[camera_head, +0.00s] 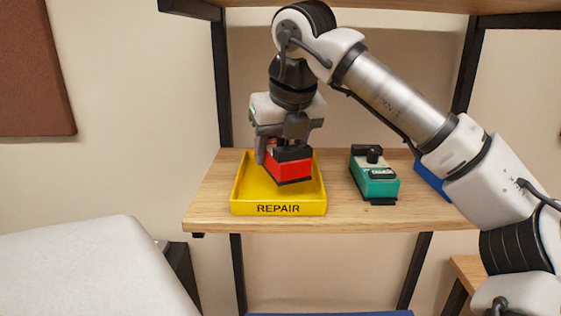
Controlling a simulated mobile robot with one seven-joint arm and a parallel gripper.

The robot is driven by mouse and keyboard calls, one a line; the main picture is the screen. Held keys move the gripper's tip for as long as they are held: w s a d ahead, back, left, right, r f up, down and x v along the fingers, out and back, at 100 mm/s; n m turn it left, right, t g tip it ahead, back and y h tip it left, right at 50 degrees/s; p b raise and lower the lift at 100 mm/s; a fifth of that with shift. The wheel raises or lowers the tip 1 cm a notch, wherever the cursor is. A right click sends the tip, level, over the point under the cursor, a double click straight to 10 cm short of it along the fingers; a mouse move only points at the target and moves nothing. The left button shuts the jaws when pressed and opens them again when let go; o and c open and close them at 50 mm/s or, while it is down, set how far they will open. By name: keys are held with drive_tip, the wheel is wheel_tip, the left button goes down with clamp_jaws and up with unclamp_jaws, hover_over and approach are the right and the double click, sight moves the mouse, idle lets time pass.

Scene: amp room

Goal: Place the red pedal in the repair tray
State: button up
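The red pedal (288,171) has a black upper part and is at my gripper (283,150), which points down over the yellow tray. One finger shows to the left of the pedal. My gripper appears shut on the pedal. The repair tray (277,208) is yellow, marked REPAIR on its front wall, and stands on the wooden shelf. The pedal appears inside or just above the tray, tilted a little. Whether it touches the tray floor cannot be told. The gripper hides part of the pedal and the tray's back.
A teal pedal (375,183) stands on the shelf (338,212) right of the tray. A blue object (430,176) is behind my arm, partly hidden. Dark posts (221,85) frame the shelf, and an upper board (410,6) runs above. A pale surface (90,270) fills the lower left.

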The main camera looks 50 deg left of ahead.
drive_tip(key=shift+f+b, duration=1.05)
drive_tip(key=shift+f, duration=0.55)
drive_tip(key=shift+f, duration=0.1)
drive_tip(key=shift+f, duration=0.15)
drive_tip(key=o, duration=1.4)
drive_tip(key=shift+d+r, duration=0.15)
drive_tip(key=shift+r, duration=0.3)
drive_tip(key=b+v, duration=0.1)
drive_tip(key=v, duration=0.3)
drive_tip(key=shift+s+d+r, duration=0.1)
drive_tip(key=shift+d+r, duration=0.15)
drive_tip(key=shift+d, duration=0.1)
drive_tip(key=s+d+b, duration=0.3)
drive_tip(key=d, duration=0.8)
drive_tip(key=shift+s, duration=0.2)
